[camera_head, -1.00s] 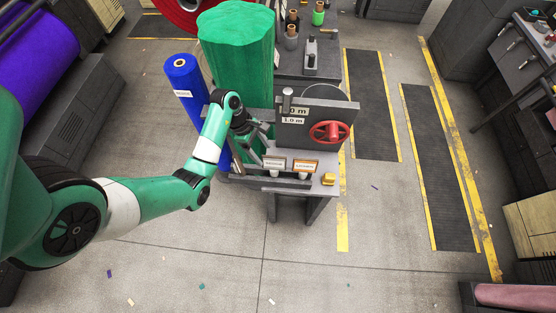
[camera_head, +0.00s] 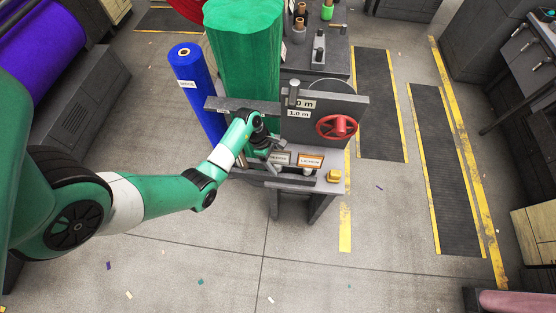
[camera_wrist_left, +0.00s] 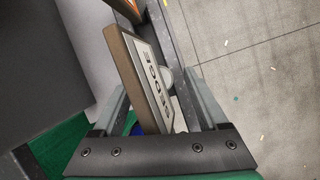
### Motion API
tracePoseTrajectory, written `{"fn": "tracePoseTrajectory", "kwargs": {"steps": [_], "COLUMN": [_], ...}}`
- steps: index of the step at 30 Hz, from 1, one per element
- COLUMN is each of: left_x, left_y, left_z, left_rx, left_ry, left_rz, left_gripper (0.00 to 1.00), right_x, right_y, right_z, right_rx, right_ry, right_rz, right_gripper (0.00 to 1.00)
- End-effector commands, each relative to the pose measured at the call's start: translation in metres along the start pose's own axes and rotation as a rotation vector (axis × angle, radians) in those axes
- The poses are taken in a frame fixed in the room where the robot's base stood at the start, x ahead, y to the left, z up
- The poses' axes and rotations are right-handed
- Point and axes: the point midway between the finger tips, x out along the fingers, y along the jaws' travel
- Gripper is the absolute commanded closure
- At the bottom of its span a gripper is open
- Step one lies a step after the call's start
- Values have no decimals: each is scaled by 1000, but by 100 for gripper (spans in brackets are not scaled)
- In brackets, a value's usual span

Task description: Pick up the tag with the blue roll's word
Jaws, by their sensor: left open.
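The blue roll (camera_head: 195,92) stands upright at the left of the bench, with a small white word label (camera_head: 187,84) too small to read surely. My right gripper is not in view.
A big green roll (camera_head: 243,65) stands behind the arm. A grey panel with a red handwheel (camera_head: 337,127) rises behind the tags. A yellow block (camera_head: 334,175) sits at the bench's right end.

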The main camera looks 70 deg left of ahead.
Motion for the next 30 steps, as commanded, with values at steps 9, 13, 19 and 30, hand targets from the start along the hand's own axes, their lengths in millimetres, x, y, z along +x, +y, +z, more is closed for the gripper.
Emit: {"fn": "tracePoseTrajectory", "kwargs": {"steps": [9,13,19,30], "left_x": [-1,-1,-1,-9], "left_y": [0,0,0,1], "left_z": [0,0,0,4], "left_rx": [0,0,0,1], "left_ry": [0,0,0,-1], "left_rz": [0,0,0,3], "left_gripper": [67,91,100,100], "right_x": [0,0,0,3], "right_y": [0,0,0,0], "right_z": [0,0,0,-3], "right_rx": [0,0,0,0], "right_ry": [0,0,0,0], "right_rz": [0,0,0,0], "right_gripper": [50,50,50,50]}}
